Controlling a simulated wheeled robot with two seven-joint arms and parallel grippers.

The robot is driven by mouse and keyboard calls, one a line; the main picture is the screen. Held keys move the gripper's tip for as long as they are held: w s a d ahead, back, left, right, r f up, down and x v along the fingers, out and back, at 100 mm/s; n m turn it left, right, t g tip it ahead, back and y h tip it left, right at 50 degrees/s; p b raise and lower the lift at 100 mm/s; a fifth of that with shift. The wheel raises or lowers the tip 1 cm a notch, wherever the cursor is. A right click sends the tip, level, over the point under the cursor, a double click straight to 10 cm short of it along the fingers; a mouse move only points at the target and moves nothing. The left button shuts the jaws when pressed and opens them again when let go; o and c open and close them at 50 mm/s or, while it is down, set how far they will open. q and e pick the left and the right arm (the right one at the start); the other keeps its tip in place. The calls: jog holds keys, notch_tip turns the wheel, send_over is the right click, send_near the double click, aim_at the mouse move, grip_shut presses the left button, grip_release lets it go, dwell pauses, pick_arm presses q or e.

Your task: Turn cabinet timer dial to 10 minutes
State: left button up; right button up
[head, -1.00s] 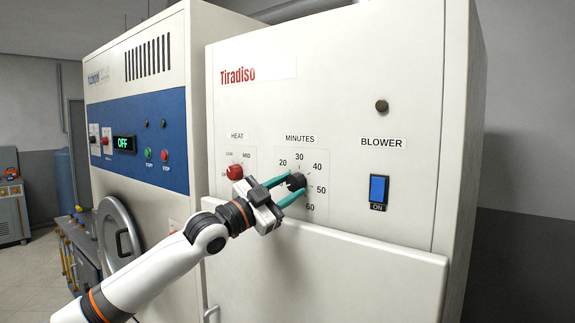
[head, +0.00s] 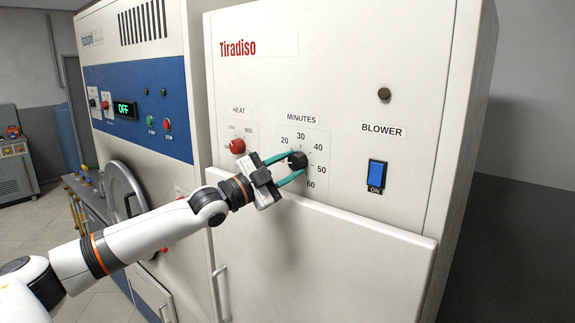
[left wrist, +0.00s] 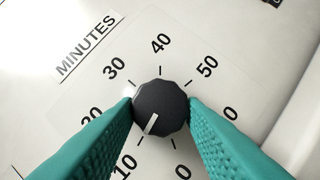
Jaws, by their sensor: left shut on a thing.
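The timer dial (head: 298,160) is a round black knob under the MINUTES label on the white Tiradiso cabinet. It also shows in the left wrist view (left wrist: 160,100), with a white pointer line aimed down and left, close to the 10 mark. Numbers surround it, from 0 and 10 at the bottom up through 40 at the top. My left gripper (head: 293,168) is shut on the dial, one teal finger touching each side; the fingers (left wrist: 160,112) hide parts of the scale in the wrist view. My right gripper is not in view.
A red HEAT knob (head: 237,146) sits just left of the dial, near my gripper. A blue BLOWER switch (head: 377,174) is to the right. A raised door panel (head: 330,230) lies below. A blue-fronted machine (head: 140,110) stands at left.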

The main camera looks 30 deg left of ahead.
pick_arm(q)
jog(key=o, duration=1)
jog(key=shift+s+a+f+b, duration=0.15)
jog(key=shift+s+f+b, duration=0.15)
jog(key=shift+b, duration=0.25)
jog(key=b+v, duration=1.1)
jog(key=shift+s+r, duration=0.1)
jog(key=shift+r, duration=0.05)
